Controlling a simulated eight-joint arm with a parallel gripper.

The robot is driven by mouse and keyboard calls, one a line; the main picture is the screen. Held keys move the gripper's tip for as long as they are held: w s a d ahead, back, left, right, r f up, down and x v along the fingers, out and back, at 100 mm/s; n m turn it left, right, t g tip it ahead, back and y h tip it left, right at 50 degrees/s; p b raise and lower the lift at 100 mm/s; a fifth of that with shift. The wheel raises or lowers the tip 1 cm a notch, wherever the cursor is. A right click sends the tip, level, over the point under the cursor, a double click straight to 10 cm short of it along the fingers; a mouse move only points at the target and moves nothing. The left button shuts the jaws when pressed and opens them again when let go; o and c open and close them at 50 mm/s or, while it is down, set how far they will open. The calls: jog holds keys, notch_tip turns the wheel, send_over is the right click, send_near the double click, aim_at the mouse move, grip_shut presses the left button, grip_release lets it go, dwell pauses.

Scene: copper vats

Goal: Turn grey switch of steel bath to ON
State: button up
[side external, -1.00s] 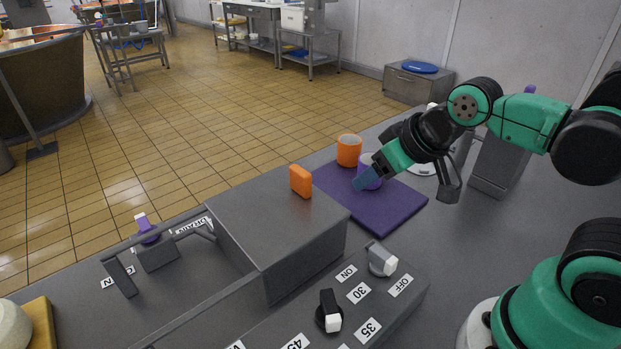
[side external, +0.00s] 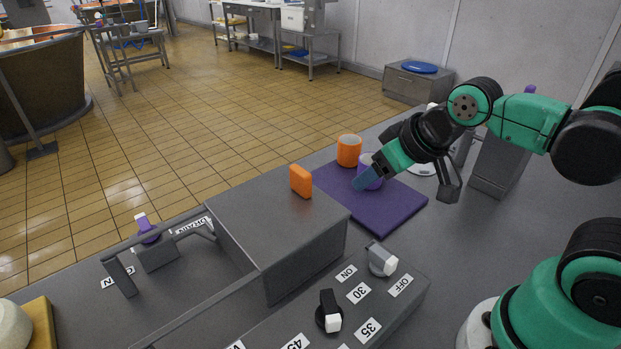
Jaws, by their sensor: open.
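The grey switch (side external: 381,260) sits at the right end of the sloped control panel (side external: 405,312). Its white-tipped end points down and right, toward the OFF label (side external: 399,286); the ON label (side external: 346,273) lies to its left.
A black switch (side external: 328,312) is left of the grey one. A grey box (side external: 280,222) bearing an orange block (side external: 300,181) stands left of my gripper. An orange cup (side external: 349,150) is on the purple mat (side external: 385,219).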

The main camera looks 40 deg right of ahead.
aim_at(383, 254)
jog(key=o, duration=0.3)
jog(key=shift+o, duration=0.9)
jog(key=shift+s+a+f+n, duration=0.1)
jog(key=shift+a+n, duration=0.1)
jog(key=shift+n, duration=0.3)
jog(key=s+n+g, duration=0.1)
jog(key=n, duration=0.1)
jog(key=a+f+n+g, duration=0.1)
jog(key=n, duration=0.2)
jog(key=s+a+n+g, duration=0.1)
jog(key=n, duration=0.2)
jog(key=shift+s+a+f+g, duration=0.15)
jog(key=shift+s+a+g, duration=0.05)
jog(key=shift+s+g, duration=0.2)
jog(key=n, duration=0.2)
jog(key=s+n+g, duration=0.1)
jog(key=n, duration=0.1)
jog(key=s+a+n+g, duration=0.1)
jog(key=n, duration=0.1)
jog(key=shift+a+f, duration=0.1)
jog(key=shift+f, duration=0.1)
jog(key=n, duration=0.1)
jog(key=s+n+g, duration=0.1)
jog(key=shift+a+n, duration=0.25)
jog(key=shift+n, duration=0.05)
jog(key=shift+s+f, duration=0.1)
jog(key=shift+f, duration=2.7)
jog(key=shift+c, duration=0.2)
